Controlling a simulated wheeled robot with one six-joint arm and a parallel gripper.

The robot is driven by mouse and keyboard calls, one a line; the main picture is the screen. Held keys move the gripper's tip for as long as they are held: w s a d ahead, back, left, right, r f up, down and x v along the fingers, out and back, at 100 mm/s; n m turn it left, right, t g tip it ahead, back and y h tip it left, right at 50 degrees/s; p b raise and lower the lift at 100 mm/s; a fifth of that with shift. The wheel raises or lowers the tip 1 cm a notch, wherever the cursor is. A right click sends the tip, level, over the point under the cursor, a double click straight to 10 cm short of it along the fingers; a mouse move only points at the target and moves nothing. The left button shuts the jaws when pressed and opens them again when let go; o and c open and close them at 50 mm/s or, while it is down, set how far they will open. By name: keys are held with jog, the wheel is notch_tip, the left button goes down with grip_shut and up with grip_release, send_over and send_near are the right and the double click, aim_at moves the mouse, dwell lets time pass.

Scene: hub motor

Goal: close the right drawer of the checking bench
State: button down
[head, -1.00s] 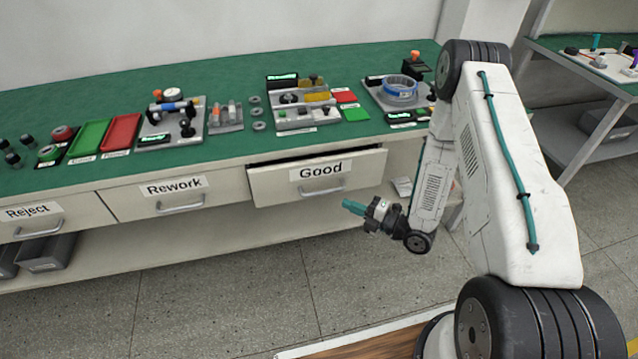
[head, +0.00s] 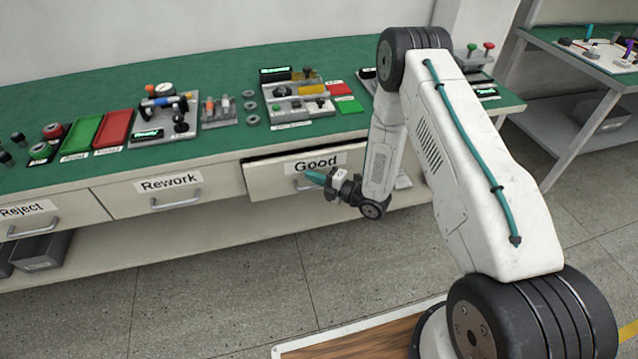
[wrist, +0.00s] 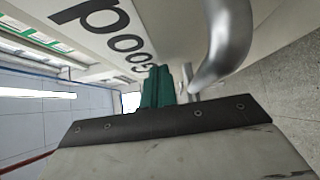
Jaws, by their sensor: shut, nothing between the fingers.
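The right drawer (head: 262,180), labelled "Good", stands slightly open in the front of the checking bench (head: 222,146); a dark gap shows along its top edge. Its metal handle (wrist: 229,45) is large and close in the wrist view, and mostly hidden behind my gripper in the head view. My gripper (head: 316,178) has its teal fingers shut and empty, in front of the drawer beside the handle. The fingers also show in the wrist view (wrist: 158,88), near the drawer face; I cannot tell whether they touch it.
The Rework drawer (head: 168,190) and Reject drawer (head: 30,222) to the left look shut. Fixtures and red and green trays (head: 114,128) stand on the green bench top. Grey bins (head: 42,250) sit below at left.

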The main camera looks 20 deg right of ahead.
aim_at(317, 168)
jog(key=shift+w, duration=0.15)
jog(key=w, duration=0.4)
jog(key=shift+w, duration=0.2)
jog(key=shift+w+d+r, duration=0.1)
jog(key=shift+w, duration=0.15)
